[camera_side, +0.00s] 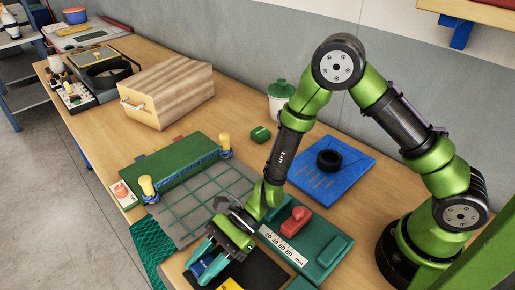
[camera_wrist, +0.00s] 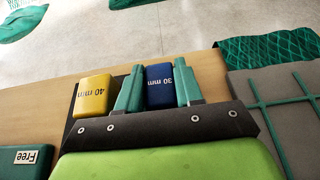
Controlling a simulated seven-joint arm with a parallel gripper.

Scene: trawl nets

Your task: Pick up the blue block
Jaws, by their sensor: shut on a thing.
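The blue block (camera_wrist: 159,85), marked "30 mm", sits between the two green fingers of my gripper (camera_wrist: 158,90) in the wrist view. The fingers are shut on it, one at each side. In the side view my gripper (camera_side: 204,262) reaches down at the front of the bench, and the blue block (camera_side: 209,266) shows partly between the fingers. A yellow block (camera_wrist: 91,96) marked "40 mm" is just left of the left finger in the wrist view. Whether the blue block is clear of the surface under it, I cannot tell.
A dark mat (camera_side: 262,273) lies under the gripper. A netting board (camera_side: 190,203) lies behind it, and green netting (camera_side: 151,250) hangs over the bench edge. A red-handled gauge (camera_side: 296,221) is close on the right. A blue tray (camera_side: 330,180) with a black ring lies farther back.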

